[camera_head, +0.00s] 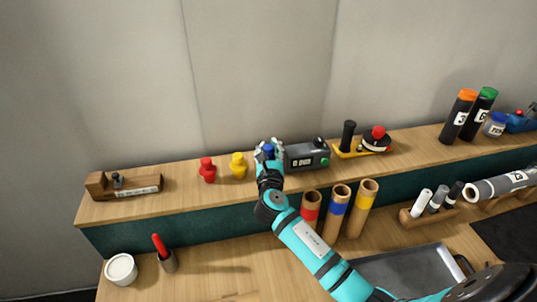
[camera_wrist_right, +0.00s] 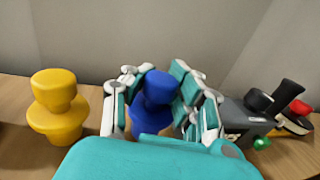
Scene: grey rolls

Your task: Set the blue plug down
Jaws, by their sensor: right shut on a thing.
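The blue plug (camera_wrist_right: 154,98) is upright between the fingers of my right gripper (camera_wrist_right: 158,104) in the right wrist view. In the head view only a bit of the blue plug (camera_head: 269,150) shows at the tip of my right gripper (camera_head: 269,152), over the raised wooden shelf (camera_head: 140,205). The gripper is shut on the plug. The plug's lower end is hidden by my gripper, so I cannot tell whether it touches the shelf. My left gripper is in neither view.
A yellow plug (camera_head: 238,166) and a red plug (camera_head: 207,170) stand to the left on the shelf. A grey device with a display (camera_head: 305,156) is close on the right. Banded tubes (camera_head: 336,215) stand below in front. The wall is behind.

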